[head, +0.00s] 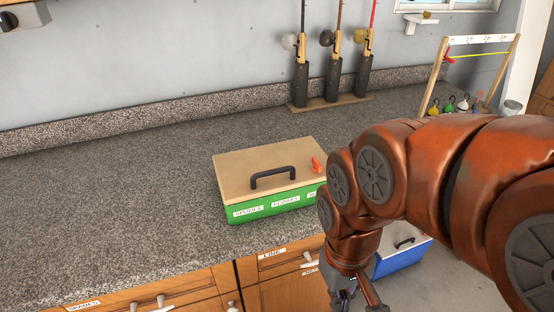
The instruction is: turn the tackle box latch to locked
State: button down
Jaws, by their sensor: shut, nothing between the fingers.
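The tackle box (240,169) sits on the granite counter, with a tan lid, a green labelled body and a dark handle on top. The lid is down. A small orange-red latch (316,165) stands on the lid near its right edge; I cannot tell its setting. My arm hides the box's right front corner. My gripper (358,297) points down at the bottom edge of the view, in front of the counter, below and apart from the box. Its fingers are partly cut off by the frame. It is shut and holds nothing.
Drawers with pale handles (160,304) line the counter's front. A blue box (402,258) stands low behind my arm. Fishing rods (333,75) stand in a rack at the back. A wooden frame (436,77) with small colored weights is at right. The counter's left side is clear.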

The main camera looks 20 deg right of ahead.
aim_at(317, 167)
jog(key=k, duration=0.5)
jog(key=u, duration=1.45)
jog(key=i, duration=1)
jog(key=z, duration=1.8)
